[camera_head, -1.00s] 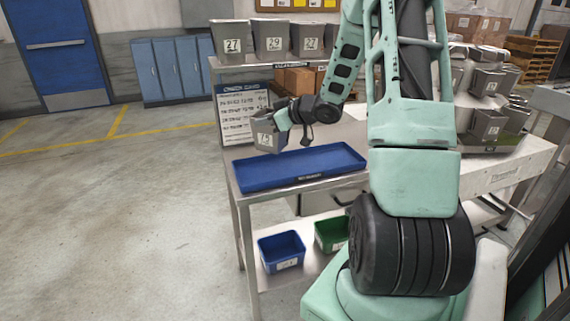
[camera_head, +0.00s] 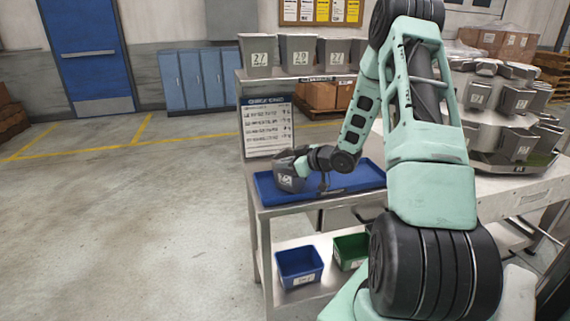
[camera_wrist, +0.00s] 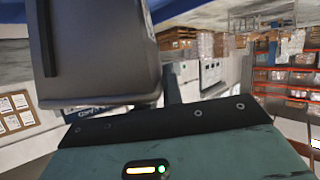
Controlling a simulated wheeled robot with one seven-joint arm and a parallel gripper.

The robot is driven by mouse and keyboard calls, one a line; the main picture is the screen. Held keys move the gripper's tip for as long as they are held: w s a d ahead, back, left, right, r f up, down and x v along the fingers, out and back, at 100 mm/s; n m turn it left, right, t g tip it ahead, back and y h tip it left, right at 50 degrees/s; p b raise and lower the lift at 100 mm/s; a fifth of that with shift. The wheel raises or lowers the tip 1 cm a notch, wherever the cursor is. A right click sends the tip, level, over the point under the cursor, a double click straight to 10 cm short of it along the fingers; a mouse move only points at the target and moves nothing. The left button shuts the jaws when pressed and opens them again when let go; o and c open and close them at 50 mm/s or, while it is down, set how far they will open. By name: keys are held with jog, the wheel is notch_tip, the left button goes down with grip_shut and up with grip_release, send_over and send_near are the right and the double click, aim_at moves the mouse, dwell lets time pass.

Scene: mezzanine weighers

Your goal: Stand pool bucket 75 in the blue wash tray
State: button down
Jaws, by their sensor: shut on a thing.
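My gripper (camera_head: 304,161) is shut on a grey bucket (camera_head: 289,178) with a white number label that is too blurred to read surely. The bucket is tilted and is at the left end of the blue wash tray (camera_head: 345,188) on the steel bench. I cannot tell whether it touches the tray floor. In the wrist view the grey bucket (camera_wrist: 100,50) fills the upper left, close against my gripper; the fingertips are hidden there.
Several numbered grey buckets (camera_head: 298,52) stand on the shelf behind the tray. A placard (camera_head: 266,126) stands behind the tray's left end. A blue bin (camera_head: 299,266) and a green bin (camera_head: 350,252) sit on the lower shelf. A carousel of buckets (camera_head: 500,110) stands at right.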

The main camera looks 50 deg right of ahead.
jog(key=c, duration=2)
grip_release()
jog(key=shift+f, duration=0.15)
jog(key=o, duration=0.5)
jog(key=shift+c, duration=0.2)
